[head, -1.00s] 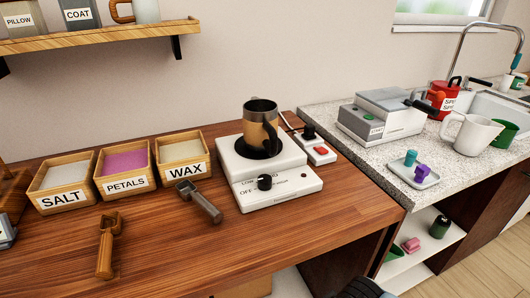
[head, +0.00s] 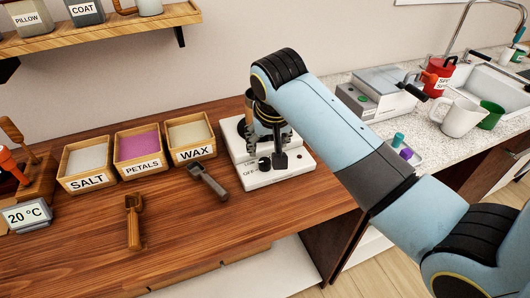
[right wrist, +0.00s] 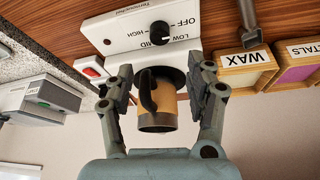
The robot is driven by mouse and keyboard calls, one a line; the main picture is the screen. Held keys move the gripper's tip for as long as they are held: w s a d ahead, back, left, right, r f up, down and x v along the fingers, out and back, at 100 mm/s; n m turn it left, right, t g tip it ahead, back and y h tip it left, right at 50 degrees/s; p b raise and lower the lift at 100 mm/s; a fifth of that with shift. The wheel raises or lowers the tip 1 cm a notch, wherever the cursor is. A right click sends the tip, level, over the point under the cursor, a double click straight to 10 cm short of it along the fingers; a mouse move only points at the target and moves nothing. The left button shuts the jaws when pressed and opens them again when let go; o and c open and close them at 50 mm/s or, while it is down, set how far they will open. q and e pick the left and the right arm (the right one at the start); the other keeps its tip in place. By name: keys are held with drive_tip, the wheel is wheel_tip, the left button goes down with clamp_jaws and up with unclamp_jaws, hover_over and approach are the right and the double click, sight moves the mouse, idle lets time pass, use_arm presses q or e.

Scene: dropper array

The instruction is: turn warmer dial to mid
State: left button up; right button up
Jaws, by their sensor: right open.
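The white warmer (head: 298,176) stands on the wooden counter. Its black dial (head: 264,163) is on the front panel, beside the printed OFF, LOW, MID and HIGH marks. In the right wrist view the dial (right wrist: 159,31) shows clear of the fingers; I cannot tell exactly which mark it points to. A tan and dark mug (right wrist: 160,106) stands on the warmer's plate, mostly hidden by my arm in the head view. My right gripper (right wrist: 161,70) is open and empty, above the warmer, with its fingers spread either side of the mug in view. My left gripper is not in view.
Boxes of salt (head: 87,163), petals (head: 139,148) and wax (head: 190,134) stand left of the warmer. A dark scoop (head: 208,181) lies close to its left side. A power strip with a red switch (right wrist: 89,72) sits beside it. The front counter is mostly clear.

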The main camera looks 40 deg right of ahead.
sight(265, 161)
drive_tip(key=x, duration=1)
drive_tip(key=shift+f+p, duration=0.3)
drive_tip(key=shift+f, duration=0.05)
clamp_jaws()
